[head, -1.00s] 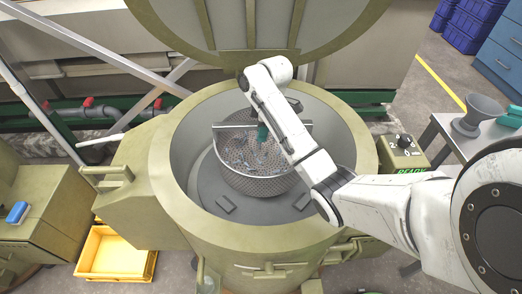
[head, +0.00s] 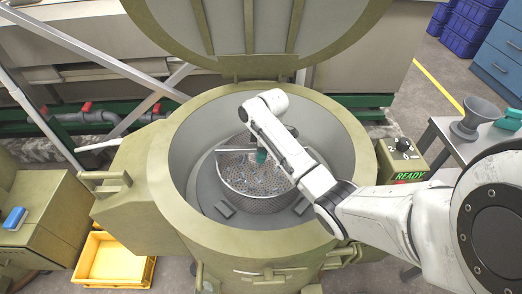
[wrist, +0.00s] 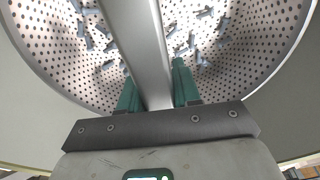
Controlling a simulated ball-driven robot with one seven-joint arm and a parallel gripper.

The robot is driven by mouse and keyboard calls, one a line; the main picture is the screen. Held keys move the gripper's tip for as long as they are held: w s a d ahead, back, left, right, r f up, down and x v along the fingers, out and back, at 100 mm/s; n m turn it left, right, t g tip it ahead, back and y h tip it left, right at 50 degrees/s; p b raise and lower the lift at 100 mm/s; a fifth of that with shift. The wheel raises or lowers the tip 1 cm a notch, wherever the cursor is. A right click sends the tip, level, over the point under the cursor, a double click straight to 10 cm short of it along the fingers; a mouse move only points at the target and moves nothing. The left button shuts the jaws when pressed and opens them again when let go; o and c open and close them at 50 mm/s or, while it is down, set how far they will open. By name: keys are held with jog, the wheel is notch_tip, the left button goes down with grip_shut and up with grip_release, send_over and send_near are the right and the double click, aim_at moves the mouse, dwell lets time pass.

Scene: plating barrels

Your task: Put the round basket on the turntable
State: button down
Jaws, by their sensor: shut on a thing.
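The round basket (head: 252,203) is a perforated metal bowl with small grey metal parts in it. It is inside the open round barrel, over the grey turntable (head: 205,187) at the bottom. It looks very low, but I cannot tell whether its base touches the turntable. My gripper (head: 262,157) reaches down into the barrel. In the wrist view its green fingers (wrist: 157,88) are shut on the flat metal handle (wrist: 138,35) that crosses the basket. My arm hides part of the basket's right side.
The barrel's thick olive rim (head: 165,165) surrounds the basket, and its lid (head: 245,35) stands open behind. A control box with a READY display (head: 409,176) is at the right. A yellow crate (head: 114,260) lies on the floor at left.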

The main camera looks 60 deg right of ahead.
jog(key=c, duration=0.8)
grip_release()
jog(key=shift+f, duration=0.1)
jog(key=r, duration=0.4)
jog(key=s+r+p, duration=0.1)
jog(key=r, duration=0.3)
jog(key=d+r, duration=0.1)
jog(key=r, duration=0.3)
jog(key=shift+s+r, duration=0.1)
jog(key=shift+s, duration=0.15)
